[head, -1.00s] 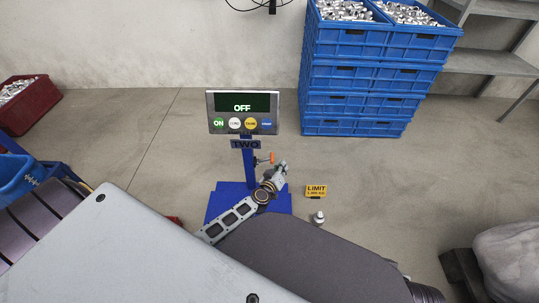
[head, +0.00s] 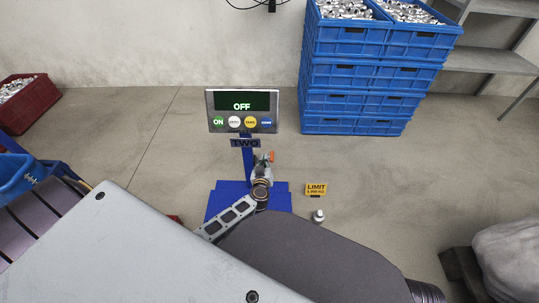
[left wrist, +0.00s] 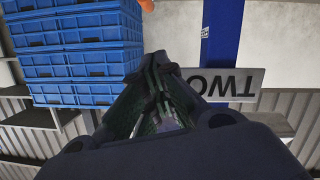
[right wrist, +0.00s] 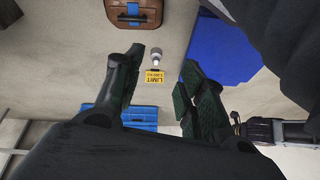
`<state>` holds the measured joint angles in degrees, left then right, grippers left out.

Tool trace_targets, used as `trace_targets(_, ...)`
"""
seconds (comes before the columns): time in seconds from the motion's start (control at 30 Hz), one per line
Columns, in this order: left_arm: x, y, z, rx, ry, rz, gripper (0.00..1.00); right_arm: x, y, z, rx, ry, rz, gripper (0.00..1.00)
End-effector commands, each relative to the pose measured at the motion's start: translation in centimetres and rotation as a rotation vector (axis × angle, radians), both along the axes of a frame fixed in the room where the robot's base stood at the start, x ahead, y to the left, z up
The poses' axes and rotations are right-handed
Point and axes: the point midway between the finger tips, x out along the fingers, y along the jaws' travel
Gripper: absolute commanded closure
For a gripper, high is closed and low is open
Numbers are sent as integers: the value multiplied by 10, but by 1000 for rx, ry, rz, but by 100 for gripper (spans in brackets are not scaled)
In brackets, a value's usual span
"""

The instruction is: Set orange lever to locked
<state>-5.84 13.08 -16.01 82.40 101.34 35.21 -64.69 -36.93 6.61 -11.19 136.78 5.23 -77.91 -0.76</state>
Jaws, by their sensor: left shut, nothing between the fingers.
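The scale's orange lever (head: 270,157) shows as a small orange tip beside the blue column, just below the TWO plate (head: 245,143). My left gripper (head: 264,166) is in front of the column, close under the lever, and partly hides it. I cannot tell whether they touch. In the left wrist view, orange (left wrist: 232,6) shows at the top edge, apart from the fingertips. The left fingers (left wrist: 158,62) are shut and empty. In the right wrist view, my right gripper (right wrist: 158,75) is open with nothing between its fingers.
The scale display (head: 242,110) reads OFF above several buttons. The blue scale base (head: 280,200) stands on the floor. A yellow LIMIT sign (head: 316,190) and a small metal weight (head: 318,216) are to its right. Stacked blue crates (head: 350,125) stand behind. A red crate (head: 28,105) is at left.

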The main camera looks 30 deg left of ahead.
Motion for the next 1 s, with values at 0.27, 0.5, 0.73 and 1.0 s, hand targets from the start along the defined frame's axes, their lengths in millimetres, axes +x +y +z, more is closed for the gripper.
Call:
trace_targets(0.27, 3, 1, -1, -1, -1, -1, 100, 1, 1, -4, 5, -5, 0, 60)
trace_targets(0.5, 16, 6, -5, -1, -2, 0, 100, 4, 6, -18, 29, -26, -4, 60)
trace_targets(0.73, 34, 13, -10, -1, -2, -1, 100, 5, 12, -43, 63, -53, -10, 60)
trace_targets(1.0, 53, 22, -15, -1, -2, 0, 100, 8, 19, -67, 102, -91, -24, 60)
